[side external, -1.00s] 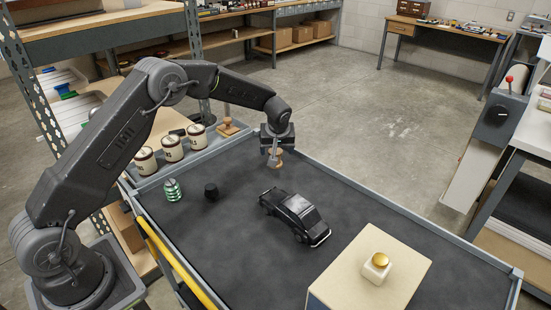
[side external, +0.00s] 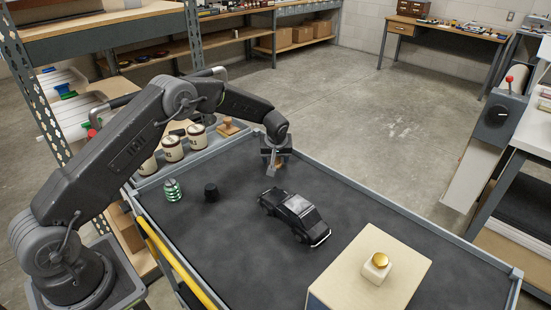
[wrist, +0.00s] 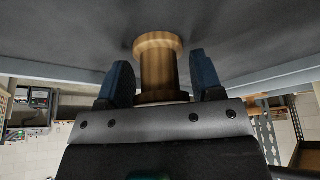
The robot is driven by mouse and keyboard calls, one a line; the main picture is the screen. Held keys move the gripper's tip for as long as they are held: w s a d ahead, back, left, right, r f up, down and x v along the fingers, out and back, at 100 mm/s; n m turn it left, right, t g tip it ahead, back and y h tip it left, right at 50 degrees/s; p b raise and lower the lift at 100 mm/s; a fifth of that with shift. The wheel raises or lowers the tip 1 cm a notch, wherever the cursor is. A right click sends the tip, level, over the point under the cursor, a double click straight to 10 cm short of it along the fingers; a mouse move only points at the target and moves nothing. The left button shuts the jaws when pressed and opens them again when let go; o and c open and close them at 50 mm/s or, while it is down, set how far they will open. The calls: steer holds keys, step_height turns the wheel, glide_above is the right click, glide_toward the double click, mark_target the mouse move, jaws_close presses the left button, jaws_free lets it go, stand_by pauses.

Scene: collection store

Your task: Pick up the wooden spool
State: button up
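The wooden spool (wrist: 159,68) is light brown with a flange at each end. In the wrist view it is between the two blue fingers of my gripper (wrist: 163,82). The fingers are apart, with a narrow gap showing beside the spool, clearest on the right. The spool (side external: 281,161) is mostly hidden there behind the gripper.
A black toy car (side external: 295,214) stands in front of the gripper. A black knob-like piece (side external: 211,192) and a green striped spool (side external: 172,190) are to the left. A pale box (side external: 335,285) with a gold-topped button is at the front right.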

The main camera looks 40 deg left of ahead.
steer(key=c, duration=0.6)
steer(key=shift+r, duration=0.1)
